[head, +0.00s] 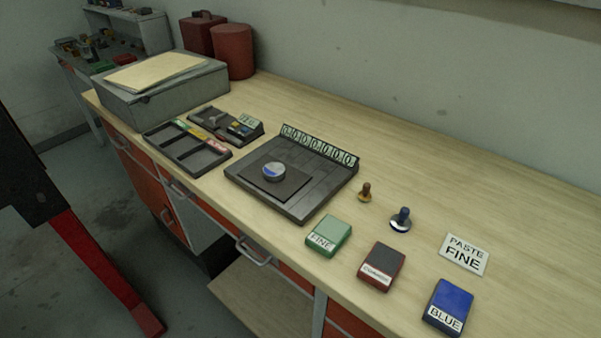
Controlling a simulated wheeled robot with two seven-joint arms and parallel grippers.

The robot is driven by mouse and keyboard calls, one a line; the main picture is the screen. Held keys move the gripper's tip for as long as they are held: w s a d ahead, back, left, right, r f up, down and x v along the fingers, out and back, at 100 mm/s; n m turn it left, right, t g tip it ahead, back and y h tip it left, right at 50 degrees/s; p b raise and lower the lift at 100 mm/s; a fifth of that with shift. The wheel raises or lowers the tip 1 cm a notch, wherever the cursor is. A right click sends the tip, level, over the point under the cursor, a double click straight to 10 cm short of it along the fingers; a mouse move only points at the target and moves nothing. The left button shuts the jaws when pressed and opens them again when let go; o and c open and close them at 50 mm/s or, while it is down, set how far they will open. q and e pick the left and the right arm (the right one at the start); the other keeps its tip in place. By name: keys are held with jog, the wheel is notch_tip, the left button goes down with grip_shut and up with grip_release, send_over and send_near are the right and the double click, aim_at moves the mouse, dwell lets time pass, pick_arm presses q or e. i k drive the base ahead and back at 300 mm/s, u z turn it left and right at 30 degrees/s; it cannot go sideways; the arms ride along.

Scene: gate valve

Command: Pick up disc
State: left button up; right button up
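A small round metal disc (273,171) lies on a dark square pad on the black flat tray (305,205). Its top shows a pale half and a blue half. The tray sits on the wooden bench top, with a row of round marks on the raised strip along its back edge. Neither of my grippers shows in the head view. Nothing is touching the disc.
Right of the tray stand two knobbed tools (365,193) (401,220). Green FINE (330,230), red (376,262) and BLUE (450,296) boxes line the front, near a PASTE FINE card (464,254). A compartment tray (188,158) and grey case (160,98) lie left.

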aim_at(274, 172)
jog(key=z, duration=2.25)
jog(key=k, duration=0.65)
jog(key=u, duration=1.15)
